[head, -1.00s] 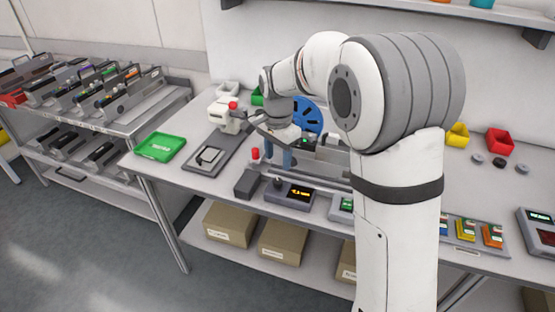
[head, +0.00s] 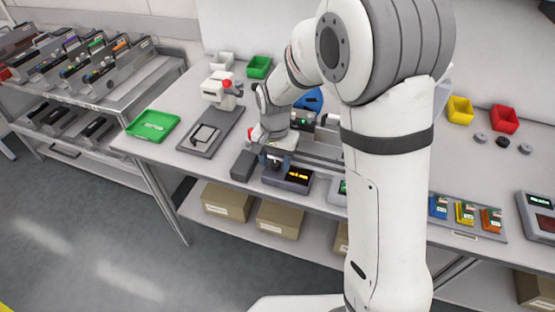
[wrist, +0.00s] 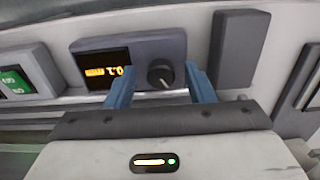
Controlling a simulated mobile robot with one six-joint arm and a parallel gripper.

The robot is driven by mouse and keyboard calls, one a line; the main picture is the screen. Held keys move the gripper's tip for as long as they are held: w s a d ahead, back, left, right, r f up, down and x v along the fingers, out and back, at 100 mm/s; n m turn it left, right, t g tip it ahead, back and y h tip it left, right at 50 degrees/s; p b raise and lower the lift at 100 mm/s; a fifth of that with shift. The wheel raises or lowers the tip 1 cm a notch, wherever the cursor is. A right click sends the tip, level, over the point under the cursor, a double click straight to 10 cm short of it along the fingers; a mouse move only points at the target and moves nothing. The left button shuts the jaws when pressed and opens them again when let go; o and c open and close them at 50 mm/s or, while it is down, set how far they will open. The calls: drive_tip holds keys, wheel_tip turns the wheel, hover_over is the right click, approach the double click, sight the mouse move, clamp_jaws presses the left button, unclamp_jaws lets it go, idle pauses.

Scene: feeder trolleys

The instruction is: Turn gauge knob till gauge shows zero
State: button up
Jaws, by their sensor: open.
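The gauge (head: 300,187) is a dark box at the table's front edge, with a lit orange display. In the wrist view the gauge (wrist: 140,45) shows its display (wrist: 106,72) beside a round black knob (wrist: 160,73) with a pale pointer line. The orange digits are too small and tilted to read surely. My gripper (head: 276,160) is over the knob end of the gauge. In the wrist view its blue fingers (wrist: 161,85) are open, one on each side of the knob, with visible gaps. Whether the fingertips are down at knob height is hard to tell.
A dark grey block (head: 244,165) stands close beside the gauge; it also shows in the wrist view (wrist: 240,48). A device with a green display (wrist: 20,80) is on the other side. A green tray (head: 153,125) lies at the table's left.

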drive_tip(key=shift+c, duration=0.2)
drive_tip(key=shift+s, duration=0.1)
drive_tip(key=c, duration=0.9)
drive_tip(key=shift+o, duration=0.3)
drive_tip(key=shift+d, duration=0.3)
drive_tip(key=shift+a+f, duration=0.1)
drive_tip(key=shift+a, duration=0.15)
drive_tip(key=shift+c, duration=0.6)
drive_tip(key=shift+n, duration=0.3)
drive_tip(key=shift+n+b, duration=0.65)
drive_tip(key=shift+n, duration=1.85)
